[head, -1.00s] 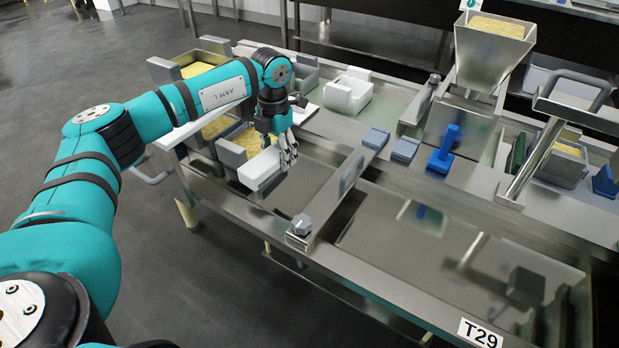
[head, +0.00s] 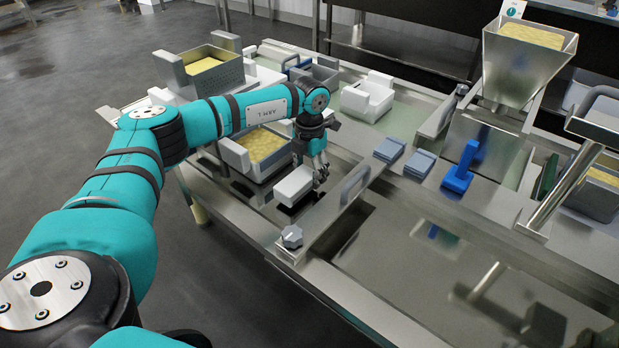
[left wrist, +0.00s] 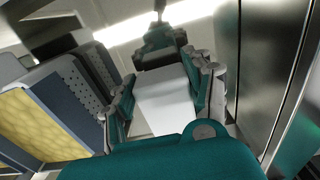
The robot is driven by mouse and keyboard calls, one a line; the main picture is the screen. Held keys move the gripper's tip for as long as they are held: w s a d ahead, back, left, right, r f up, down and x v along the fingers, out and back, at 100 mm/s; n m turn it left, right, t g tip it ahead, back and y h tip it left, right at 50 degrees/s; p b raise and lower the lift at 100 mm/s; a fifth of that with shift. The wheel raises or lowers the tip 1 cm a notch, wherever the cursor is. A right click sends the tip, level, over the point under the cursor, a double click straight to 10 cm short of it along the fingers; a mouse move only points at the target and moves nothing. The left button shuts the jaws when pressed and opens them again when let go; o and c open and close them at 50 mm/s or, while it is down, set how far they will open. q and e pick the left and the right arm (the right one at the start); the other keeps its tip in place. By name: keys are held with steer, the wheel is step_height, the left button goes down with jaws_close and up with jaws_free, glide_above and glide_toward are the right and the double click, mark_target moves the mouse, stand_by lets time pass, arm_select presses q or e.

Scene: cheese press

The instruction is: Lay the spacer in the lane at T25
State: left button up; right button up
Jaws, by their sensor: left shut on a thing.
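The white block that I take as the spacer (head: 293,187) is held in my left gripper (head: 319,176). In the left wrist view the spacer (left wrist: 168,105) sits between the two fingers, which are shut on it. It is over or in the steel lane (head: 262,205), between the mould with yellow filling (head: 260,147) and the steel bar with a grey handle (head: 325,213). I cannot tell whether it touches the lane floor. No T25 label is readable. My right gripper is not in view.
A grey knob (head: 291,236) stands at the bar's near end. Another filled mould (head: 207,68) stands at the back left.

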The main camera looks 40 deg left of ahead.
arm_select(q)
steer(key=shift+f, duration=0.75)
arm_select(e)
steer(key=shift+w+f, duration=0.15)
arm_select(q)
steer(key=shift+f, duration=0.1)
steer(key=o, duration=1.3)
steer(key=shift+c, duration=0.2)
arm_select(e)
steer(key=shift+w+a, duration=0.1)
arm_select(q)
step_height(320, 180, up, 11)
steer(key=shift+f+p, duration=0.2)
steer(key=shift+p, duration=0.95)
steer(key=shift+r, duration=0.85)
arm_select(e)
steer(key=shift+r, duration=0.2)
